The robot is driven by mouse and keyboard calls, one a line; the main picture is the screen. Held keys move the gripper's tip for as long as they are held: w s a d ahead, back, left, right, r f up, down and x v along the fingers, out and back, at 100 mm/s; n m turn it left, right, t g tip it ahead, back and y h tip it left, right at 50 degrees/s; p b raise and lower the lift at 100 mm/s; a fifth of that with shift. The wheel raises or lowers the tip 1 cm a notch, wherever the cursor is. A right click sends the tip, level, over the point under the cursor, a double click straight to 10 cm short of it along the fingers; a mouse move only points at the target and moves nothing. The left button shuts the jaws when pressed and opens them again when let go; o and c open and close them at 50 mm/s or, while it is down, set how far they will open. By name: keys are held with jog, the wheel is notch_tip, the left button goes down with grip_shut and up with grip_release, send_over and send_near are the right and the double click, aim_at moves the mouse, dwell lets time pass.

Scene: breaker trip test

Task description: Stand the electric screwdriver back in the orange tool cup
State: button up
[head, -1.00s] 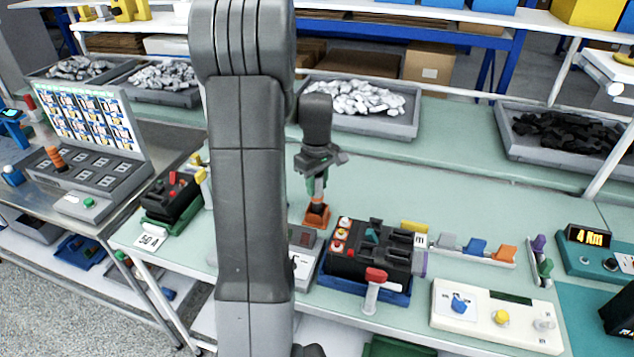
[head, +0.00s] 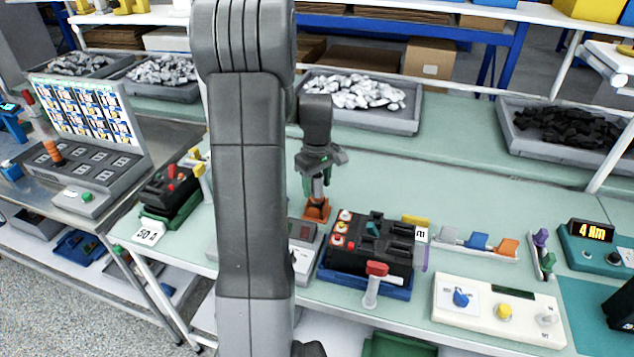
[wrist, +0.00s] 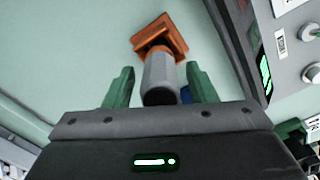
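The electric screwdriver (wrist: 160,75) has a grey body and stands in the orange tool cup (wrist: 170,32) on the bench. In the head view the cup (head: 317,210) is right of my arm, with the screwdriver (head: 318,188) rising from it, nearly upright. My gripper (wrist: 159,86) is above the cup with its green fingers on either side of the screwdriver's grey body. Gaps show between each finger and the body, so it is open. In the head view the gripper (head: 315,184) partly covers the screwdriver. How deep its lower end sits is hidden by the cup.
A blue tray (head: 365,287) with a black breaker (head: 370,243) stands close right of the cup. A white control box (head: 497,310) is further right. The green bench behind the cup (head: 400,170) is clear.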

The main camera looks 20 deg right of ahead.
jog(key=shift+r, duration=0.1)
notch_tip(320, 180, up, 14)
jog(key=shift+f+b, duration=0.2)
jog(key=shift+b, duration=0.2)
dwell(0.6)
notch_tip(320, 180, down, 14)
jog(key=shift+r+p, duration=0.1)
jog(key=shift+p, duration=0.35)
jog(key=shift+r+p, duration=0.3)
jog(key=shift+r, duration=0.15)
